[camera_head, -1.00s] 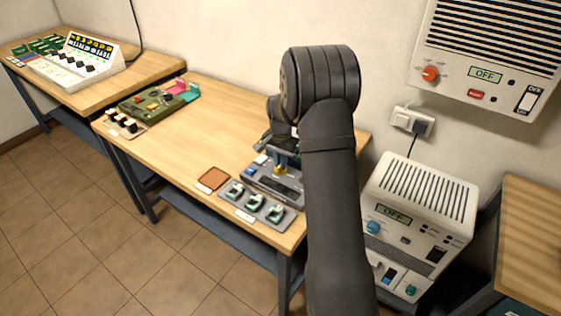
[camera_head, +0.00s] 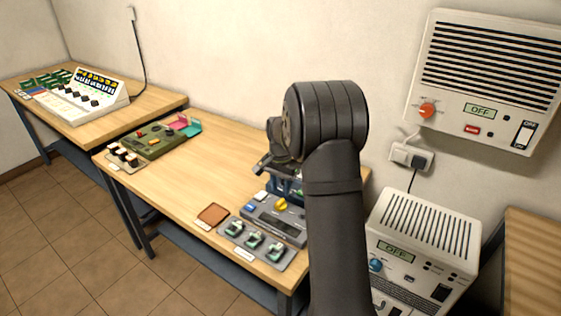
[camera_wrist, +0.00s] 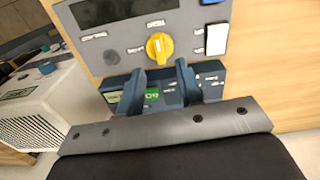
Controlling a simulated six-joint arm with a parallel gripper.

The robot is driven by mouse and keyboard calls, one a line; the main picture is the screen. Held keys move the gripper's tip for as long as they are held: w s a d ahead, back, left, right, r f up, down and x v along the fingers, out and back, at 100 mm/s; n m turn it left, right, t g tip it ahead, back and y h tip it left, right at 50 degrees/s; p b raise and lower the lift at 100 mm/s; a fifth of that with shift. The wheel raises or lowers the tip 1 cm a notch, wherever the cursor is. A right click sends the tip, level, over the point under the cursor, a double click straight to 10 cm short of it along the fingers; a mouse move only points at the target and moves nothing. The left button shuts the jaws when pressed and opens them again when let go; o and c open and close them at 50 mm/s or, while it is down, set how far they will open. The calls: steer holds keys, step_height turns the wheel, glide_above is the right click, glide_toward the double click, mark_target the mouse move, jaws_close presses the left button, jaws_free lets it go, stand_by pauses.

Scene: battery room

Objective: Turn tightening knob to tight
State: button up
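The yellow knob (camera_wrist: 159,47) sits on the grey panel of a bench device (camera_head: 276,221). It also shows in the head view (camera_head: 281,204), just in front of my gripper. In the wrist view its grip bar stands nearly upright. The small labels near it are too blurred to read. My gripper (camera_wrist: 160,68) is open, with its two dark blue fingers apart and nothing held between them. The fingertips lie just below the knob in the wrist view. In the head view the gripper (camera_head: 286,187) is partly hidden by my wrist.
The device has a dark display (camera_wrist: 108,10) and a white switch (camera_wrist: 216,39). A tray with several green-topped parts (camera_head: 254,241) and a brown pad (camera_head: 212,214) lie nearby. A white unit (camera_head: 424,232) stands right of the table. The table's middle is clear.

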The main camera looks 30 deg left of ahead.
mark_target(281, 201)
step_height(281, 201, up, 12)
stand_by(0.3)
stand_by(0.4)
step_height(281, 201, down, 17)
steer(key=shift+f, duration=0.2)
stand_by(0.4)
steer(key=shift+r, duration=0.1)
